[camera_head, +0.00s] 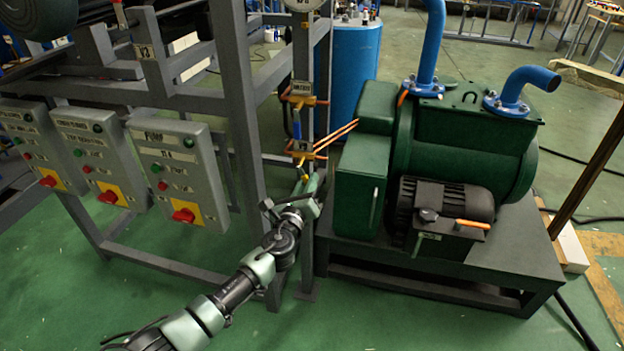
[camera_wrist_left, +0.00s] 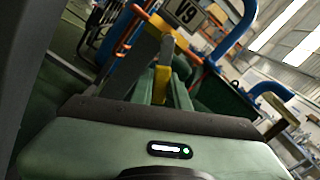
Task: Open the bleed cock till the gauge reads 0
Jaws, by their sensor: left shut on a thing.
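A brass cock with a small label (camera_head: 300,147) sits on the blue-grey frame post, low beside the green pump. My left gripper (camera_head: 308,182) is just below this cock. In the left wrist view its fingers (camera_wrist_left: 162,88) are closed around a yellow lever (camera_wrist_left: 161,86), below a plate marked V9 (camera_wrist_left: 184,13). I take this for the bleed cock; its exact lever angle is hard to tell. A gauge (camera_head: 302,4) is cut off at the top edge of the head view, and its reading is hidden. My right gripper is not in view.
A second brass valve (camera_head: 302,99) sits higher on the post. The green pump (camera_head: 465,150) stands close on the right, with copper pipes (camera_head: 337,138) near the cock. Control boxes (camera_head: 180,170) hang at left. A blue drum (camera_head: 355,60) stands behind.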

